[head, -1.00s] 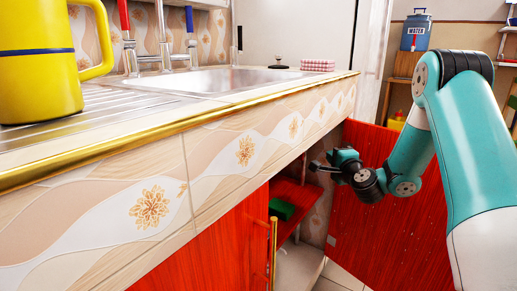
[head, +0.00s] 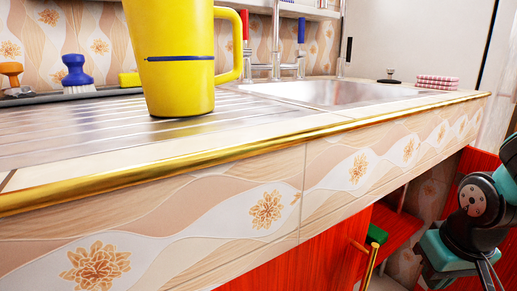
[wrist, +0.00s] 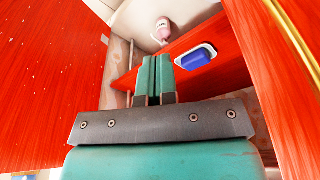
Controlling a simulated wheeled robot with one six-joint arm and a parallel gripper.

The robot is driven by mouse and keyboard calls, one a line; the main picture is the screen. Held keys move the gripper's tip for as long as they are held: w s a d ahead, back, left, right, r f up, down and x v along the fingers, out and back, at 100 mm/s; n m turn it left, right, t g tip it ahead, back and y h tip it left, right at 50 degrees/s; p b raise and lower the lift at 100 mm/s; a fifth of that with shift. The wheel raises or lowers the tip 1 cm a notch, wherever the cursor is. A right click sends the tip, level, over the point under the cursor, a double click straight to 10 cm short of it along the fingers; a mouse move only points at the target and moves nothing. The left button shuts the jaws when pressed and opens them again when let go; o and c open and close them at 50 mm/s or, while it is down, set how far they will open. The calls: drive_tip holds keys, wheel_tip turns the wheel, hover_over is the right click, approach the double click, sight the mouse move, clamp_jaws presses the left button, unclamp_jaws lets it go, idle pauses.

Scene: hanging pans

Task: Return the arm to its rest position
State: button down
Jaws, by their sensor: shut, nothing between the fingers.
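My gripper (wrist: 155,80) shows in the wrist view with its two teal fingers together and nothing between them. It points into the space between red cabinet panels, over a red shelf (wrist: 212,72). In the head view part of my teal and black arm (head: 480,215) shows at the right edge, in front of the open cabinet below the counter. I cannot make out the fingertips there.
A blue and white item (wrist: 195,57) lies on the shelf, with a pinkish object (wrist: 163,29) beyond. A red door (wrist: 45,75) is at left. The counter edge (head: 300,137) runs beside my arm; a yellow mug (head: 178,65) stands above.

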drive_tip(key=s+a+r+n+g+y+p, duration=0.4)
drive_tip(key=s+a+r+n, duration=0.3)
drive_tip(key=s+a+r, duration=0.55)
wheel_tip(320, 180, up, 36)
drive_tip(key=w+a+t+p, duration=0.1)
drive_tip(key=a+p, duration=0.1)
drive_tip(key=p, duration=3.4)
drive_tip(key=shift+w+p, duration=0.35)
drive_tip(key=shift+w, duration=0.05)
